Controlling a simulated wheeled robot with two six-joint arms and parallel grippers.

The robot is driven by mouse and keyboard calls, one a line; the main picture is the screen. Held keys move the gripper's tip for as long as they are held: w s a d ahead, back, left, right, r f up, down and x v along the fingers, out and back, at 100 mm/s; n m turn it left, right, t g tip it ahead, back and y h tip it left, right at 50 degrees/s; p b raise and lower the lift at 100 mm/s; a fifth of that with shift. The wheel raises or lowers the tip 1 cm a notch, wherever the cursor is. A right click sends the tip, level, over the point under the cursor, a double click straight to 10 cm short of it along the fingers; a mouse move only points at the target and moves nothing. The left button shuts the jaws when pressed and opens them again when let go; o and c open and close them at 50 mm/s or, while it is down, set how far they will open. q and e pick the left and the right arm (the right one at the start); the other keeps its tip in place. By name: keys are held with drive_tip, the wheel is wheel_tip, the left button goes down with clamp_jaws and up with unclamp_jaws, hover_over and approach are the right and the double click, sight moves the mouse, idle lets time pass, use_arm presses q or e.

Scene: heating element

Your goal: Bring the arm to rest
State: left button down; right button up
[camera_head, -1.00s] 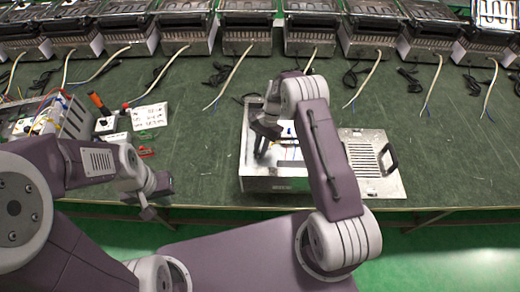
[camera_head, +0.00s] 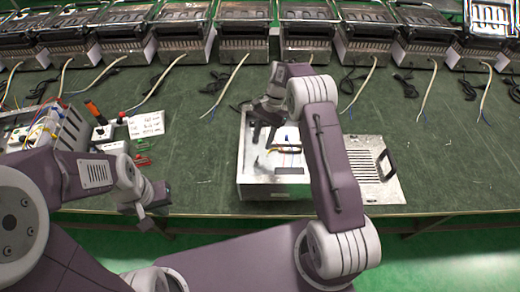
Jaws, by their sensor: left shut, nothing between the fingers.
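My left gripper (camera_head: 148,208) hangs at the near left edge of the table, shut and empty. My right arm reaches up from the bottom of the picture and bends over an open metal box (camera_head: 275,188). My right gripper (camera_head: 263,140) is above the back left part of this box. Its dark fingers look apart, with nothing seen between them. Part of the box is hidden behind my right arm. A yellow-and-black piece (camera_head: 286,149) shows inside it.
A slotted metal panel with a black handle (camera_head: 375,165) lies right of the box. Several heaters with cables line the back.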

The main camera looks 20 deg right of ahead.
drive_tip(key=shift+w+d+r, duration=0.1)
drive_tip(key=shift+r, duration=0.2)
wheel_tip(320, 180, up, 6)
drive_tip(key=w+a+t, duration=0.1)
drive_tip(key=w, duration=0.1)
drive_tip(key=s+a+r+n+h, duration=0.1)
drive_tip(key=s+r+n, duration=0.1)
drive_tip(key=s+r, duration=0.6)
drive_tip(key=s+d+f+n+t+h, duration=0.1)
drive_tip(key=s+f+n, duration=0.3)
drive_tip(key=s, duration=0.3)
drive_tip(key=s+d+f+n+t+h, duration=0.1)
drive_tip(key=s+d+f+n+t, duration=0.1)
drive_tip(key=s, duration=0.5)
drive_tip(key=shift+s+f+n, duration=0.35)
drive_tip(key=shift+f+n, duration=0.55)
drive_tip(key=shift+f, duration=0.05)
